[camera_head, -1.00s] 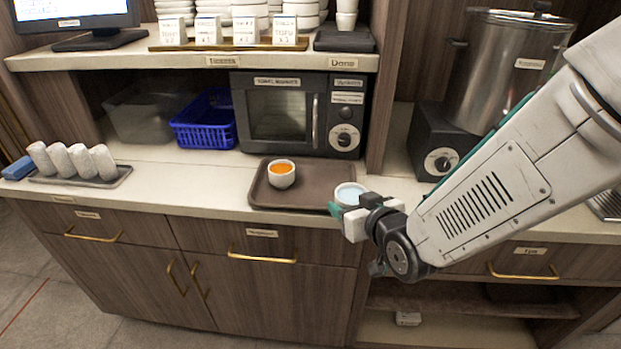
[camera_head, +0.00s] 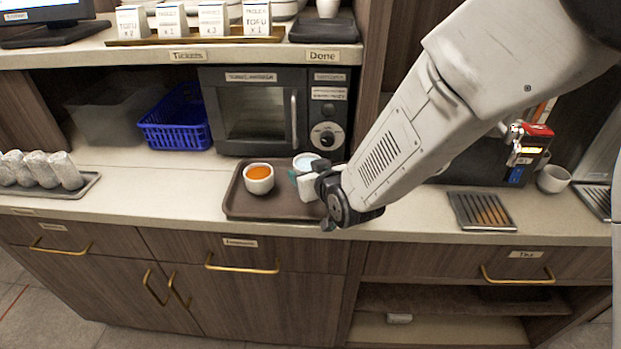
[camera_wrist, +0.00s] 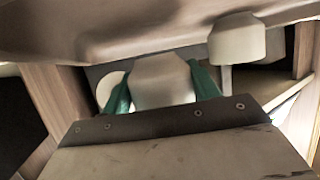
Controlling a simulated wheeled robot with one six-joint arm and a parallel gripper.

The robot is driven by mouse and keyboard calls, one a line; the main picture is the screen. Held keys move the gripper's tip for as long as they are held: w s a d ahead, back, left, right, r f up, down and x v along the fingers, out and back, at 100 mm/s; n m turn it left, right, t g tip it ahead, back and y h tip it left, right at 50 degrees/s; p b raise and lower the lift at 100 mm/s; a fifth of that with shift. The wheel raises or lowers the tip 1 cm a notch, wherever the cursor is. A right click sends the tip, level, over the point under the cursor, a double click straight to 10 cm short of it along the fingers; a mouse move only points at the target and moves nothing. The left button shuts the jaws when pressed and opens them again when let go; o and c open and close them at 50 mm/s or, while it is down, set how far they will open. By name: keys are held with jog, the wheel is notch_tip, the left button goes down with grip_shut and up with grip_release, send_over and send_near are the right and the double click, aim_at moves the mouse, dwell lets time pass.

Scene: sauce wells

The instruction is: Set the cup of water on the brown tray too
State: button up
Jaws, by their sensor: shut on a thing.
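The brown tray (camera_head: 240,207) lies on the counter in front of the microwave. A white cup with orange liquid (camera_head: 259,184) stands on its left part. My gripper (camera_head: 300,178) is shut on the white cup of water (camera_head: 306,160), at the tray's right part. In the wrist view, which looks upside down, the cup of water (camera_wrist: 163,82) sits between teal fingertips (camera_wrist: 161,88). Its base is close to the tray (camera_wrist: 130,25); I cannot tell if they touch. The orange-filled cup (camera_wrist: 236,42) is beside it.
The microwave (camera_head: 262,110) stands close behind the tray. A blue basket (camera_head: 175,122) is at the left, and a tray of rolled towels (camera_head: 60,190) at far left. A drip grille (camera_head: 482,211) lies on the counter at right. The counter left of the tray is clear.

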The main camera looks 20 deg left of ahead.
jog(key=shift+s+f, duration=0.1)
jog(key=shift+f, duration=1.2)
jog(key=shift+f, duration=0.15)
jog(key=o, duration=1.1)
jog(key=shift+d, duration=0.1)
jog(key=shift+s+d+r, duration=0.1)
jog(key=shift+s+r, duration=0.05)
jog(key=shift+r, duration=0.05)
jog(key=v, duration=1.1)
jog(key=shift+s+d+r, duration=0.15)
jog(key=shift+s+r, duration=0.1)
